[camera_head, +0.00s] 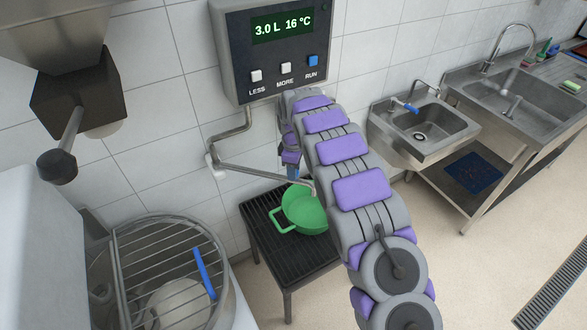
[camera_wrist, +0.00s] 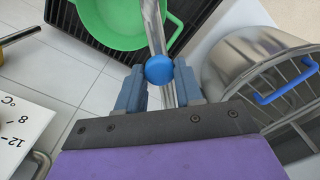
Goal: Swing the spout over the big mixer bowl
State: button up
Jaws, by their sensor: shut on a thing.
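The metal spout (camera_head: 250,172) runs from a wall elbow beneath the water meter and ends over a green pot (camera_head: 303,222). The spout also shows in the wrist view (camera_wrist: 153,25), with a round blue knob (camera_wrist: 159,69) on it. My gripper (camera_wrist: 159,86) is shut on this knob, with one blue finger on each side. In the head view my gripper (camera_head: 293,172) is partly hidden by my arm. The big mixer bowl (camera_head: 222,285) stands at the lower left, apart from the spout, under a wire guard (camera_head: 150,262) with a blue handle (camera_head: 204,273).
The green pot stands on a black slatted stand (camera_head: 256,238) between the bowl and my arm. The water meter (camera_head: 275,50) on the wall reads 3.0 L, 16 °C. The mixer head with a lever (camera_head: 70,135) overhangs at left. Sinks (camera_head: 425,125) stand at right.

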grip_shut()
jog(key=s+a+m, duration=0.4)
jog(key=s+a, duration=0.1)
jog(key=s, duration=0.4)
jog(key=s+a+m, duration=0.4)
jog(key=s+a, duration=0.2)
jog(key=s, duration=0.3)
jog(key=s+a+m+p, duration=0.1)
jog(key=s+a+m, duration=0.3)
jog(key=a+m, duration=0.7)
jog(key=a, duration=1.4)
jog(key=shift+a, duration=0.2)
jog(key=shift+a+r+p, duration=0.1)
jog(key=shift+r+p, duration=0.15)
jog(key=shift+p, duration=0.05)
